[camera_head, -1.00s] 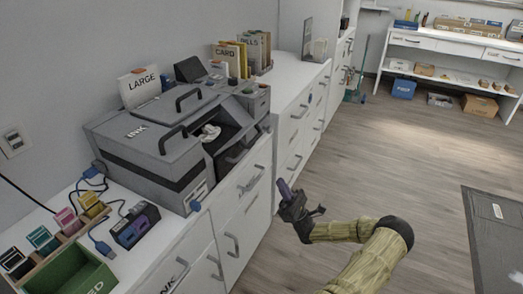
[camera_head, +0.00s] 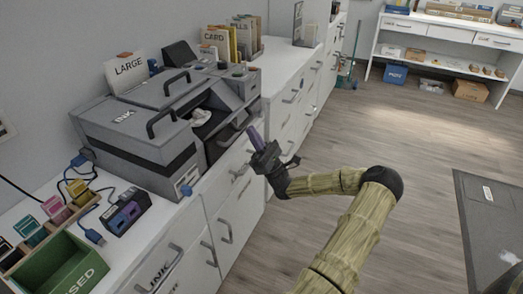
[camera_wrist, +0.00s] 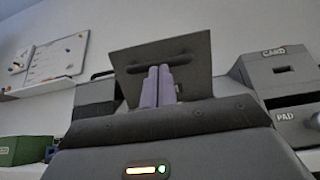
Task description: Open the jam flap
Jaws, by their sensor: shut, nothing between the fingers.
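The grey printer (camera_head: 135,140), marked INK on top, stands on the white counter. At its right end is a dark panel with a bar handle (camera_head: 226,140), which looks like the jam flap; its lettering is not readable. A crumpled white piece (camera_head: 201,116) shows in the recess above it. In the wrist view the panel (camera_wrist: 197,68) appears tilted, its handle just beyond my fingertips. My gripper (camera_head: 256,138) has purple fingers, shut and empty, close to the right of the panel. I cannot tell whether they touch it.
Grey units marked CARD (camera_wrist: 290,75) and PAD (camera_wrist: 297,128) are right of the panel in the wrist view.

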